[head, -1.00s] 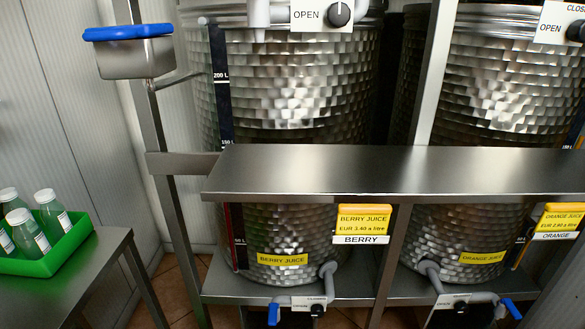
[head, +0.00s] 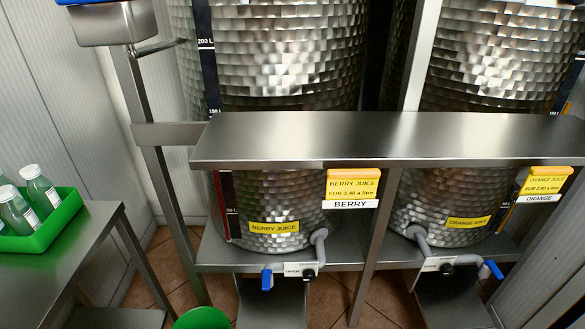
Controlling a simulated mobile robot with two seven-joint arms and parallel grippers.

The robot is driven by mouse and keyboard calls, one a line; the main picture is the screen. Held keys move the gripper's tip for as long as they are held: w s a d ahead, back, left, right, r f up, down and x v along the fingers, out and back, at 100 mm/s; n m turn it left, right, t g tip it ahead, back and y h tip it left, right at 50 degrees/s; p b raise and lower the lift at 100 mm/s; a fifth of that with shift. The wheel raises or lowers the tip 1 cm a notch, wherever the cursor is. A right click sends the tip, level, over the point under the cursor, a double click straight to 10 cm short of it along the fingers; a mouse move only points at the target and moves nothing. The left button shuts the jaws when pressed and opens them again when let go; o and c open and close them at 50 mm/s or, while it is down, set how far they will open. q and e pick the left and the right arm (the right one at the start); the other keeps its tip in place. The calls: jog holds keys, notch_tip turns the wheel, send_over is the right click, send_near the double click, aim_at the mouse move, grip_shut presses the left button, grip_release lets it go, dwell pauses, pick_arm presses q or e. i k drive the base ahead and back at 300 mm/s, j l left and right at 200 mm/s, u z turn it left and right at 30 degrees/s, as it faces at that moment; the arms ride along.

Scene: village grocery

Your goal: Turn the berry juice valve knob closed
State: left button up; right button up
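The berry juice tank (head: 270,200) stands behind the steel shelf, with a yellow BERRY JUICE label (head: 274,227) low on its front. A grey pipe (head: 320,247) leads down from it to a small valve with a white open/closed plate (head: 293,269). The black berry valve knob (head: 309,274) sits at the plate's right end; I cannot read its exact setting. A blue lever tap (head: 267,280) hangs at the pipe's left end. Neither of my grippers shows in the head view.
A steel shelf (head: 380,138) juts out above the valves. The orange juice valve knob (head: 447,269) is to the right. A green crate of bottles (head: 45,238) stands on the left table (head: 85,225). A green round object (head: 202,318) is at the bottom edge.

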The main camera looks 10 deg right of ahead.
aim_at(308, 275)
jog(key=k+j+z, duration=0.1)
jog(key=k+z, duration=0.3)
jog(key=k, duration=0.45)
